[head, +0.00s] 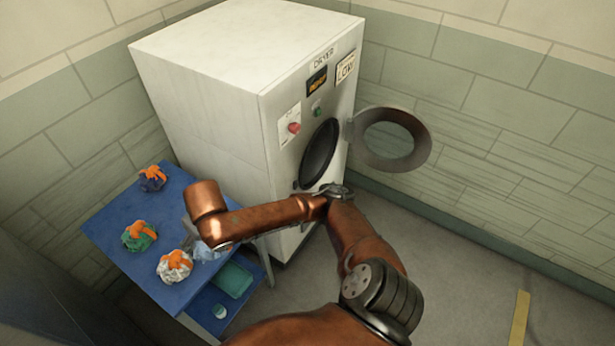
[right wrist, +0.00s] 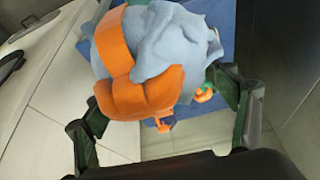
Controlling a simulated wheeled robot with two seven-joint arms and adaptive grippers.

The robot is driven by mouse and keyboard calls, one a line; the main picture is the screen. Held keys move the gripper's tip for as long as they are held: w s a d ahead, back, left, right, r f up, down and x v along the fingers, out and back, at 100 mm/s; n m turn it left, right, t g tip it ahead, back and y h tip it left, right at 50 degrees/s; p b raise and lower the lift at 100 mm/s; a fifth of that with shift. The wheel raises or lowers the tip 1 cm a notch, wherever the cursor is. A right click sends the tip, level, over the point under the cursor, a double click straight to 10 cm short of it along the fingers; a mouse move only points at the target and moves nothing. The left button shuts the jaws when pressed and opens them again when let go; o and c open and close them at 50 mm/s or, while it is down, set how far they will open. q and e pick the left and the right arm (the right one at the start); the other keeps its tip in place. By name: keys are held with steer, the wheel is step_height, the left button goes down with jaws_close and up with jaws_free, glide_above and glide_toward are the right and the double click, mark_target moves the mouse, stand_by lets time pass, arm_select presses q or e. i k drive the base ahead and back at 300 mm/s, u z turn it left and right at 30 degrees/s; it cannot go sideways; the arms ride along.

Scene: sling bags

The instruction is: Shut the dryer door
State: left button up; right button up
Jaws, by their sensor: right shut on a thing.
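The white dryer (head: 215,95) stands against the back wall. Its round door (head: 424,150), a grey ring with a clear middle, stands wide open to the right of the dark opening (head: 320,153). My right gripper (right wrist: 158,108) is shut on a light blue sling bag (right wrist: 195,40) with an orange strap. The bag shows partly in the head view (head: 207,252), at the blue table's right edge, below my copper forearm. My arm hides most of the gripper there. I cannot tell whether the bag touches the table. My left gripper is not in view.
The blue table (head: 122,255) left of the dryer bears three more bags: blue-orange (head: 152,178), green-orange (head: 139,236) and white-orange (head: 173,266). A teal tray (head: 233,280) sits on its lower shelf. The floor at right is clear, with a yellow strip (head: 519,318).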

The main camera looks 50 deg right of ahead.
mark_target(306, 173)
steer(key=k, duration=1.1)
steer(key=z, duration=2.15)
steer(key=i, duration=1.65)
steer(key=u, duration=2.2)
steer(key=i, duration=0.5)
steer(key=z, duration=0.05)
